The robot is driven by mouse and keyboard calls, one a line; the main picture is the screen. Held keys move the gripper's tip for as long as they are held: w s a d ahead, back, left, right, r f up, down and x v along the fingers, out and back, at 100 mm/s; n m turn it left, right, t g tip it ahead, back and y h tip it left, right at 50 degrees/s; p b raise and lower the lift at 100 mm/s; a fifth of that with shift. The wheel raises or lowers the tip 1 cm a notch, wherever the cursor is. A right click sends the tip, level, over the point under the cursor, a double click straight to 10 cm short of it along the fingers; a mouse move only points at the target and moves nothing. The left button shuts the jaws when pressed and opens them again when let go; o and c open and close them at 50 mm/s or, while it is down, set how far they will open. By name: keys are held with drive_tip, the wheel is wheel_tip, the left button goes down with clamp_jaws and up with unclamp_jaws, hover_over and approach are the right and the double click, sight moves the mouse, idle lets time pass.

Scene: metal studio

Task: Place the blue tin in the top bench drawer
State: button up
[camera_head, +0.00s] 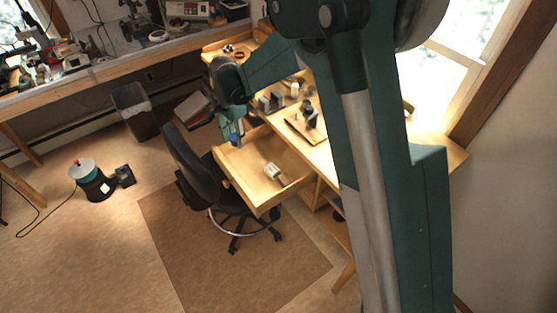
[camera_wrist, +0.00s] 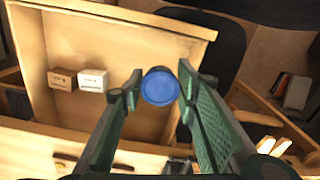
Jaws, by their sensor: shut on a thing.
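The blue tin (camera_wrist: 160,87) sits between the two fingers of my gripper (camera_wrist: 159,84) in the wrist view, its round blue end towards the camera. My gripper (camera_head: 232,130) is shut on it. In the head view the tin is small and partly hidden at the fingers. The bench drawer (camera_head: 238,162) is pulled open; its pale wooden floor (camera_wrist: 115,50) fills the upper left of the wrist view. The gripper and tin are by the drawer's left back corner in the head view; their height above it is hard to tell.
A brown box (camera_wrist: 62,79) and a white box (camera_wrist: 93,80) lie in the drawer, with free floor around them. A black office chair (camera_head: 190,170) stands close to the drawer's left. The bench top holds several small items, including a dark clamp-like object (camera_head: 309,117).

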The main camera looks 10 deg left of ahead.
drive_tip(key=shift+f, duration=0.15)
hover_over(239, 160)
drive_tip(key=shift+s+f, duration=0.1)
drive_tip(key=shift+f, duration=2.85)
drive_tip(key=shift+f, duration=1.9)
drive_tip(key=shift+f+b, duration=0.2)
drive_tip(key=shift+b, duration=0.15)
drive_tip(key=o, duration=0.6)
drive_tip(key=shift+r, duration=0.25)
wheel_tip(239, 160, up, 12)
drive_tip(key=shift+f+p, duration=0.1)
drive_tip(key=shift+p, duration=0.3)
